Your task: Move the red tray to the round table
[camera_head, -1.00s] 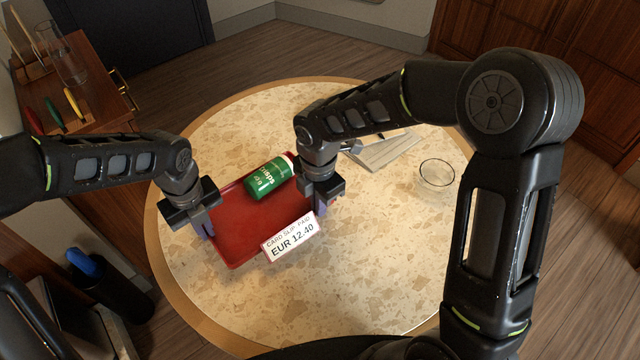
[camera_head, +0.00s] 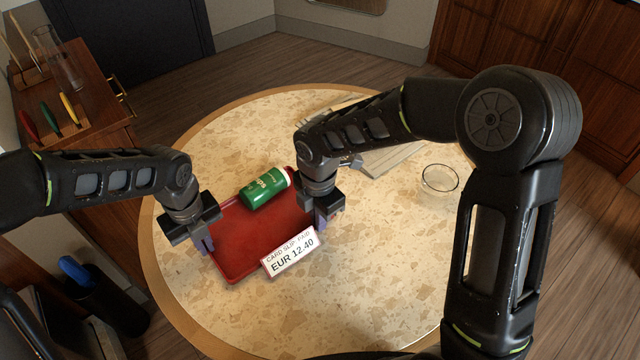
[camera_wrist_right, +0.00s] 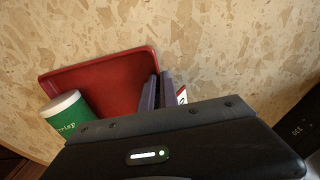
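The red tray (camera_head: 245,240) is at the left half of the round table (camera_head: 330,290), above or on its speckled top; I cannot tell if it touches. My left gripper (camera_head: 206,243) is closed on the tray's left edge. My right gripper (camera_head: 320,217) is closed on its right edge; in the right wrist view its fingers (camera_wrist_right: 157,92) straddle the rim of the tray (camera_wrist_right: 95,85). A green can (camera_head: 264,190) lies on its side at the tray's far edge. A white card slip (camera_head: 290,253) reading EUR 12.40 is at its near right corner.
A clear glass (camera_head: 440,181) stands at the table's right. A paper stack (camera_head: 393,158) lies at the back, partly hidden by my right arm. A wooden cabinet (camera_head: 75,105) with colored-handled items stands at the left. The table's near right is clear.

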